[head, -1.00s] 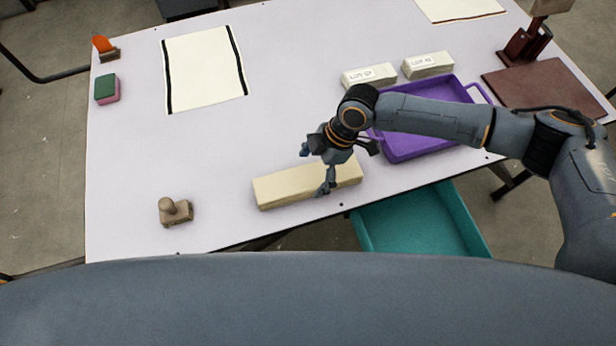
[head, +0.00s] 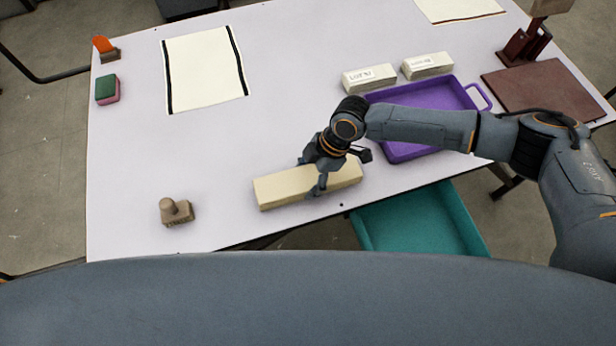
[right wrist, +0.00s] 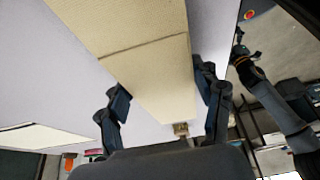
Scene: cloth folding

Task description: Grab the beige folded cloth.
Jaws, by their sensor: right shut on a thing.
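The beige folded cloth (head: 283,189) lies as a long block near the front edge of the table in the head view. It also shows in the right wrist view (right wrist: 150,65), running up between the fingers. My right gripper (head: 313,178) is over the cloth, with one finger on its near side and the other at its far side, partly hidden. In the right wrist view the gripper (right wrist: 165,92) has a finger at each side of the cloth and is shut on it. The cloth appears to rest on the table. My left gripper is not in view.
A wooden stamp (head: 175,211) stands left of the cloth. A purple tray (head: 465,97) lies behind my right arm, with two labelled white blocks (head: 369,78) beside it. A teal bin (head: 470,225) is below the table's front edge. A striped white cloth (head: 204,68) lies at the back left.

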